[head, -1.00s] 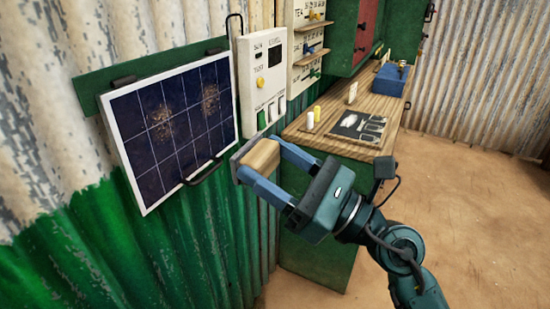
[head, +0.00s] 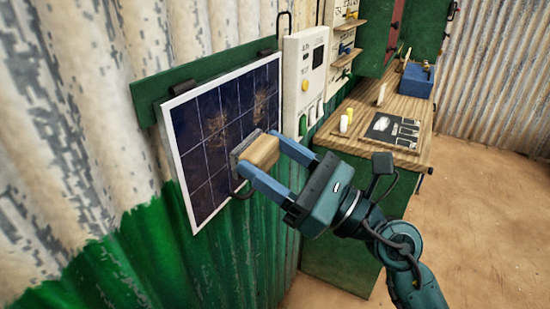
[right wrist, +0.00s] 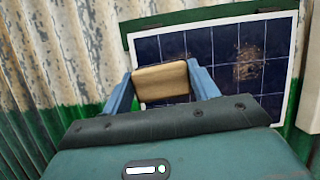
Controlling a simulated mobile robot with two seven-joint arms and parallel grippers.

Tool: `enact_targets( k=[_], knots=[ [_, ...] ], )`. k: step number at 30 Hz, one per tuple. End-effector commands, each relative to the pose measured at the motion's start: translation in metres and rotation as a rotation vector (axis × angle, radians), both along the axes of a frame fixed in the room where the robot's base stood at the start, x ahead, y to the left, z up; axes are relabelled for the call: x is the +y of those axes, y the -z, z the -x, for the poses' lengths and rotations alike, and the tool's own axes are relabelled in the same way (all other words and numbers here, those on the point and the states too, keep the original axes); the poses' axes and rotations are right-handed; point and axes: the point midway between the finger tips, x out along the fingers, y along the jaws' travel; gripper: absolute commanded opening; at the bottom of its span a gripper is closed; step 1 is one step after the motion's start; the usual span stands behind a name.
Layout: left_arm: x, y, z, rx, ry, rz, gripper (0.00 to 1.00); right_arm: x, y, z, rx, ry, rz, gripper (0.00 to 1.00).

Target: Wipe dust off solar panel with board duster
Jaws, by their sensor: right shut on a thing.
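The solar panel (head: 205,170) is dark blue with a white frame, mounted on the corrugated wall. Brown dust patches (head: 263,105) show on its upper part, one of them partly behind the duster. In the right wrist view a dust patch (right wrist: 247,64) lies right of the duster. My right gripper (head: 262,160) is shut on the board duster (head: 262,151), a wooden block with a grey pad side facing the panel. The duster is in front of the panel's lower right part; I cannot tell whether it touches. In the right wrist view the duster (right wrist: 161,79) sits between the fingers. My left gripper is not in view.
A white control box (head: 305,75) with switches hangs just right of the panel. A wooden-topped green counter (head: 360,95) stands further right, bearing a dark board (head: 393,131), small bottles (head: 345,122) and a blue box (head: 416,80). The brown floor at right is open.

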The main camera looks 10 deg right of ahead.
Motion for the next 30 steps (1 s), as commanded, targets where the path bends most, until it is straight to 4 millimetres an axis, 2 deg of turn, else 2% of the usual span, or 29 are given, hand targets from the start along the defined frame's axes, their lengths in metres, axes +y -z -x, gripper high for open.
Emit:
enact_targets(
  k=[15,30],
  knots=[
    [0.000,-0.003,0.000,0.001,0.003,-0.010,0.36,0.039,-0.001,-0.028,0.000,0.000,-0.002,0.35],
    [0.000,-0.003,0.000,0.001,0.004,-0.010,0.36,0.044,0.000,-0.032,-0.001,0.000,-0.001,0.35]
  ],
)
